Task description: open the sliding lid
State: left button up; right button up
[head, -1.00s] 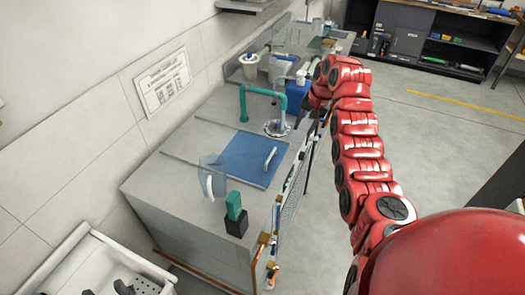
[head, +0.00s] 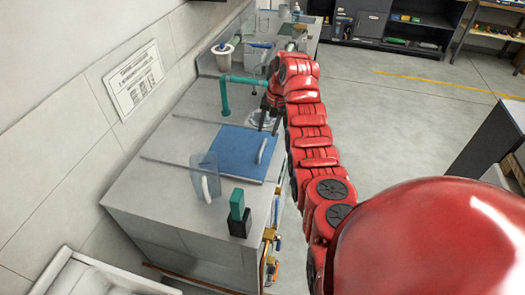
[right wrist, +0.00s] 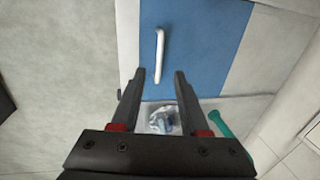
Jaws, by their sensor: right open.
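The sliding lid (head: 238,155) is a flat blue panel set in the grey counter, with a pale bar handle (head: 262,150) near its right side. In the right wrist view the blue lid (right wrist: 205,42) fills the upper middle, and its white handle (right wrist: 160,50) lies just beyond my fingertips. My right gripper (head: 268,124) is over the counter at the lid's far edge, partly hidden by my arm. In the right wrist view my right gripper (right wrist: 160,73) is open and empty, with the handle lined up between its fingers and apparently not touched. My left gripper is out of view.
A teal pipe (head: 225,98) arches beside the lid's far edge, close to my gripper. A round metal basin (head: 262,119) lies under it. A clear panel with a white handle (head: 206,180) and a teal-and-black block (head: 238,215) stand on the near side.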

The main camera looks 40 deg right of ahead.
aim_at(262, 149)
jog(key=f+p, duration=0.1)
jog(key=f, duration=0.1)
jog(key=f+p, duration=0.1)
jog(key=f, duration=0.1)
jog(key=a+f+p, duration=0.1)
jog(key=f, duration=0.1)
jog(key=shift+w+f, duration=0.2)
jog(key=shift+w, duration=0.2)
jog(key=shift+w+f, duration=0.2)
jog(key=shift+f, duration=0.95)
jog(key=shift+a, duration=0.1)
grip_shut()
